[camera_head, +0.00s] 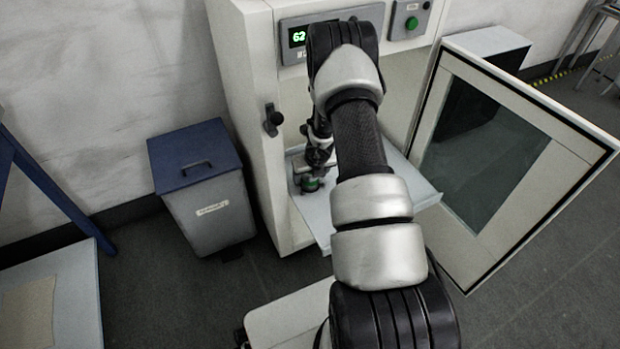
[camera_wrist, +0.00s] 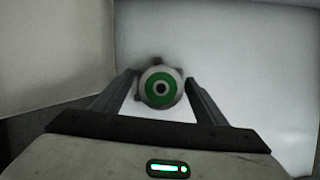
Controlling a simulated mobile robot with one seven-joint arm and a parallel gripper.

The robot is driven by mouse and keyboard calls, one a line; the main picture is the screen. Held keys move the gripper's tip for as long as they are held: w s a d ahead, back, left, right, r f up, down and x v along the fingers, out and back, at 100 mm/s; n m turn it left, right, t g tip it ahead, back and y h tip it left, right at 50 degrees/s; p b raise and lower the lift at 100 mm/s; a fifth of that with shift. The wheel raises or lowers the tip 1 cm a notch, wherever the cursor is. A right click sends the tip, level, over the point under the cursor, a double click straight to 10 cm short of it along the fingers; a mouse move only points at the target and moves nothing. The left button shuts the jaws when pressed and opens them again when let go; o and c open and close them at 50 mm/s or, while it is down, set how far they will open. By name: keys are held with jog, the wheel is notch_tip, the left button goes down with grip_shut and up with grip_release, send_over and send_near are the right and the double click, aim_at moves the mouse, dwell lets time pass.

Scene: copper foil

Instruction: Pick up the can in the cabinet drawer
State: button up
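The can (camera_wrist: 160,88) shows end-on in the wrist view, with a green ring and a dark centre on a pale end. It sits between the two fingertips of my gripper (camera_wrist: 160,84), which are spread apart. I cannot tell whether either finger touches it. In the head view the can (camera_head: 311,184) is a small green and dark shape below my gripper (camera_head: 316,164), near the left side of the pulled-out drawer (camera_head: 318,226). My arm hides much of the drawer and the cabinet opening.
The white cabinet (camera_head: 245,90) has its windowed door (camera_head: 470,150) swung open to the right. A green display (camera_head: 298,37) and a green button (camera_head: 411,23) are on its top front. A grey bin with a blue lid (camera_head: 200,185) stands to the left. A table (camera_head: 60,300) is at lower left.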

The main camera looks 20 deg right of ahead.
jog(key=c, duration=1.1)
jog(key=shift+c, duration=0.6)
jog(key=shift+r, duration=0.2)
